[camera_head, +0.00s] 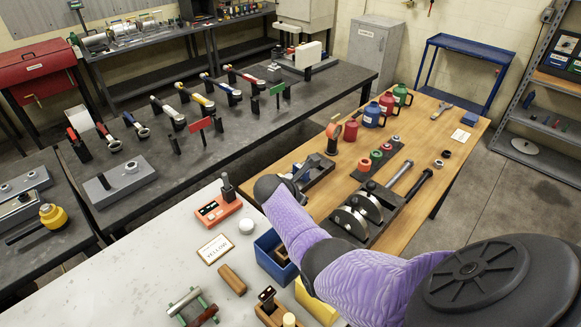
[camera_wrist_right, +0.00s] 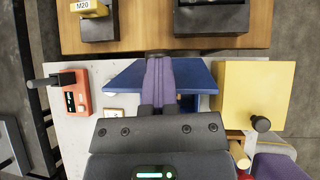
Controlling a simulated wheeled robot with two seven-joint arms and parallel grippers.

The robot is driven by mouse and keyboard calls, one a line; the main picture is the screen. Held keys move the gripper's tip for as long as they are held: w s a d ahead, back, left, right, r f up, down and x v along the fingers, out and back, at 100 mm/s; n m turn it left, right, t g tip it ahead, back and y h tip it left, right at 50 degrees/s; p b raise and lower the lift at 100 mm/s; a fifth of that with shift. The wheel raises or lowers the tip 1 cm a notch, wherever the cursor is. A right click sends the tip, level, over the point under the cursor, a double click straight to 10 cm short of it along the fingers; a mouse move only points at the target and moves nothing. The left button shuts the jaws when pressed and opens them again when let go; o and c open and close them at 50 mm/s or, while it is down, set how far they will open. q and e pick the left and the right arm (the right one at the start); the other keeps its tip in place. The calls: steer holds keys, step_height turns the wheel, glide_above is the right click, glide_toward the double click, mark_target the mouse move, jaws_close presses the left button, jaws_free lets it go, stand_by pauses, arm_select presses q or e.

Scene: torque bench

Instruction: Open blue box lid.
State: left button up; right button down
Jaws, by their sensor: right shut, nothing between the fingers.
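The blue box (camera_head: 263,259) stands on the white table in the head view, partly behind my right arm. Brown and dark shapes show at its top. In the right wrist view a blue panel of the box (camera_wrist_right: 127,80) slopes on the left, with more blue on the right and a dark gap below. I cannot tell the lid's exact position. My right gripper (camera_wrist_right: 159,60) is shut and empty, its fingers over the middle of the box. I cannot tell whether they touch it. In the head view its fingers are hidden. My left gripper is not in view.
A yellow box (camera_wrist_right: 252,92) with a black knob stands right of the blue box in the wrist view. A red device (camera_head: 219,210) with a black handle stands to the left. The wooden table (camera_head: 447,140) with tools and mugs lies beyond.

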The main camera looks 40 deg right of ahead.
steer(key=shift+d+y, duration=0.3)
steer(key=shift+d, duration=0.1)
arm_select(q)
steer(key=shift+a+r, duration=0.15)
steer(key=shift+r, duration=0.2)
arm_select(e)
steer(key=shift+w+d+f, duration=0.1)
steer(key=shift+d, duration=0.7)
arm_select(q)
steer(key=shift+p, duration=0.3)
